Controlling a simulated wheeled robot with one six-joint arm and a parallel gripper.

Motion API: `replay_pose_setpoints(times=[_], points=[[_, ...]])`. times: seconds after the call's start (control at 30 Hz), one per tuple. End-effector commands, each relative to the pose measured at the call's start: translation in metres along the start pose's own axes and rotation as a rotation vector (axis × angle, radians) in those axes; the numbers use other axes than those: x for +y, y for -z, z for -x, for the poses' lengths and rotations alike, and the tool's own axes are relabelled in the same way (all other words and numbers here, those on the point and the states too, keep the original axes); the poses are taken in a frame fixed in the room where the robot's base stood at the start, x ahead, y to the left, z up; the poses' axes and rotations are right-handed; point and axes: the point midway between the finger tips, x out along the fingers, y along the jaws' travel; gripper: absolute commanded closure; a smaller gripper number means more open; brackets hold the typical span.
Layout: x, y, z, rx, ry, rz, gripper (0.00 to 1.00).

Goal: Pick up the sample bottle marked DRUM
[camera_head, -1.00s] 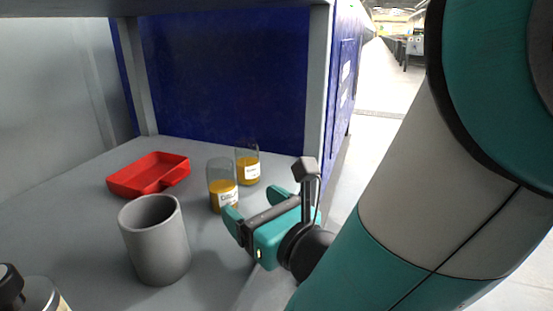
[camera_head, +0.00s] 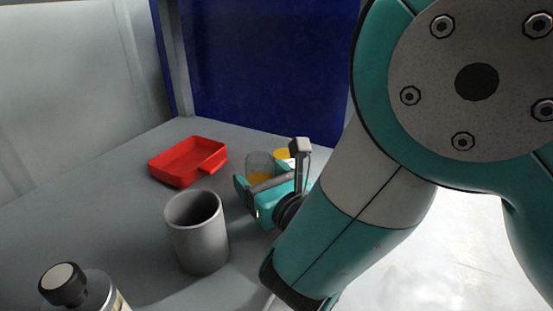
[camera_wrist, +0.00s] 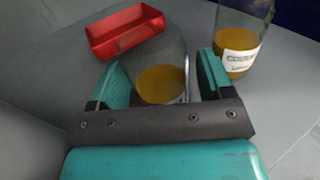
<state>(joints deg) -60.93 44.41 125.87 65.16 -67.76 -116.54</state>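My gripper (camera_head: 266,180) reaches low over the table; it also shows in the wrist view (camera_wrist: 161,64). Its fingers are apart, on either side of a clear bottle (camera_wrist: 162,83) with amber liquid. The same bottle shows behind the gripper in the head view (camera_head: 258,160). A small gap seems to remain beside the glass; contact is unclear. Its label is almost wholly hidden, so I cannot read it. A second amber bottle (camera_wrist: 240,38) stands to the right, outside the fingers. Its white label seems to begin "COOL". It is mostly hidden in the head view (camera_head: 282,154).
A red tray (camera_head: 186,163) lies left of the bottles, beyond a grey cup (camera_head: 198,240). A black-capped bottle (camera_head: 78,290) stands at the near left. A blue panel (camera_head: 265,70) closes the back. The grey table (camera_head: 110,195) is clear around the tray.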

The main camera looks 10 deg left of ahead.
Motion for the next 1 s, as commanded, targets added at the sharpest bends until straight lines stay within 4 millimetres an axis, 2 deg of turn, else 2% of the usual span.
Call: replay_pose_setpoints(times=[0.03, 0.2, 0.47, 0.63, 0.77, 1.0], points=[[0.001, 0.0, 0.0, 0.0, -0.001, 0.0, 0.38], [0.001, 0.0, 0.0, -0.001, -0.001, 0.0, 0.75], [0.0, -0.001, 0.0, -0.001, 0.0, 0.001, 0.76], [-0.001, -0.01, 0.0, -0.001, 0.001, 0.0, 0.76], [-0.001, -0.026, 0.0, -0.001, 0.001, 0.0, 0.76], [-0.001, -0.07, 0.0, -0.001, 0.001, 0.001, 0.76]])
